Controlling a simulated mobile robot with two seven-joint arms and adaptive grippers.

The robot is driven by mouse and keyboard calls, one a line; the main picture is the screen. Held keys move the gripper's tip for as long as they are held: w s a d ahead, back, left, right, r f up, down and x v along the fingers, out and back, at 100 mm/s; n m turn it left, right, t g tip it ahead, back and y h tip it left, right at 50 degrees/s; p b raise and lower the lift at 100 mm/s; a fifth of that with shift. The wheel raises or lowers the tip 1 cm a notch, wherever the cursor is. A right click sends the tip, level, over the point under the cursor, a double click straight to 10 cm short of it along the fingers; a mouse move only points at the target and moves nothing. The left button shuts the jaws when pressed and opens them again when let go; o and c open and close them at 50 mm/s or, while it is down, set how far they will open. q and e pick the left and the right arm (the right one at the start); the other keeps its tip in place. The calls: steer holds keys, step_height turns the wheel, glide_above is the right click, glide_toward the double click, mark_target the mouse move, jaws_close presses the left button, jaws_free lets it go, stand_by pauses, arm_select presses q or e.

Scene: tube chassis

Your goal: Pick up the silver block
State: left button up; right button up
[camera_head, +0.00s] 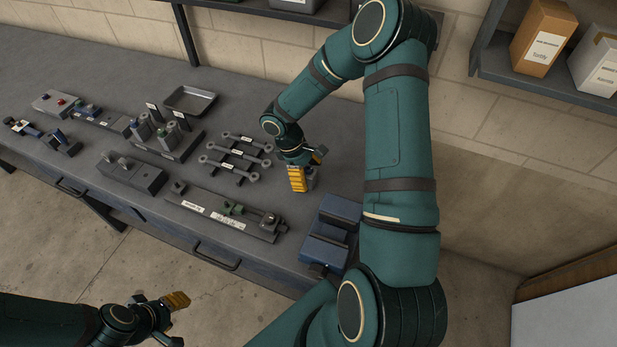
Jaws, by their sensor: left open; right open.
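A small grey-silver block (311,183) stands on the grey workbench (330,150), just right of the yellow finger pads of my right gripper (303,172). It is partly hidden by the gripper, and I cannot tell whether they touch. My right gripper is open and points down, low over the bench near the vise. My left gripper (172,318) is open and empty, in front of the bench over the floor, at the lower left.
A blue vise (330,232) stands at the bench's right front edge. A long fixture rail (225,213), a rack of wrenches (235,155), a cylinder stand (165,140) and a metal tray (190,100) lie left of my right gripper. Shelves with boxes (543,37) are at upper right.

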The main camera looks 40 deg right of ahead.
steer(key=shift+x, duration=1.05)
jaws_close()
steer(key=shift+r, duration=0.15)
